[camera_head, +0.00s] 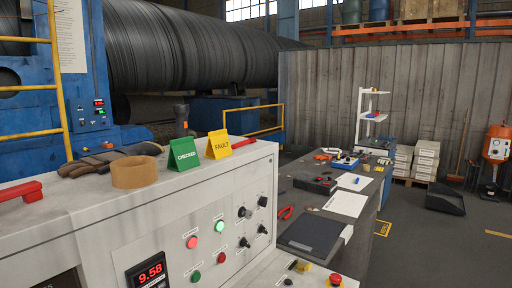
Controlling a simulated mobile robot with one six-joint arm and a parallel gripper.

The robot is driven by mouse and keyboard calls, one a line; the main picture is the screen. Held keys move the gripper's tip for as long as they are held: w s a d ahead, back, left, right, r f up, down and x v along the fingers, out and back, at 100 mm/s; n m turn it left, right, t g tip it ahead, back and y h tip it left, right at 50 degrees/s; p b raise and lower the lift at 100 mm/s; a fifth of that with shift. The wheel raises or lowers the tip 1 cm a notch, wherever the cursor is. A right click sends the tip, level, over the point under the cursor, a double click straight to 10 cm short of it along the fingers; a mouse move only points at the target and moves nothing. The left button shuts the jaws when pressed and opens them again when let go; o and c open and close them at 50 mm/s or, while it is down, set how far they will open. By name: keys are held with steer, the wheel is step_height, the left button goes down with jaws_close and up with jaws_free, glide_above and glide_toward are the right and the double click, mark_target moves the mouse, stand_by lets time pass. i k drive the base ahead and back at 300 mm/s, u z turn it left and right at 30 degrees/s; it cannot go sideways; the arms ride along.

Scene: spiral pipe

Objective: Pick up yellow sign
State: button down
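The yellow sign (219,145) is a small folded tent sign marked "FAULT". It stands upright on the top surface of the light grey control console (90,215), near its back right part. A green tent sign (184,154) marked "CHECKED" stands just to its left, close beside it. A red-handled object (244,143) lies just right of the yellow sign. My gripper is not in view.
A roll of brown tape (136,172), dark gloves (105,160) and a red handle (20,191) lie left on the console. The console front has buttons and knobs. A dark workbench (325,205) with tools and papers stands to the right.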

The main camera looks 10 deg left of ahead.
mark_target(219, 146)
steer(key=z, duration=1.45)
steer(key=i, duration=1.65)
steer(key=u, duration=1.95)
steer(key=k, duration=0.1)
steer(key=u, duration=1.65)
steer(key=i, duration=0.2)
steer(key=u, duration=0.05)
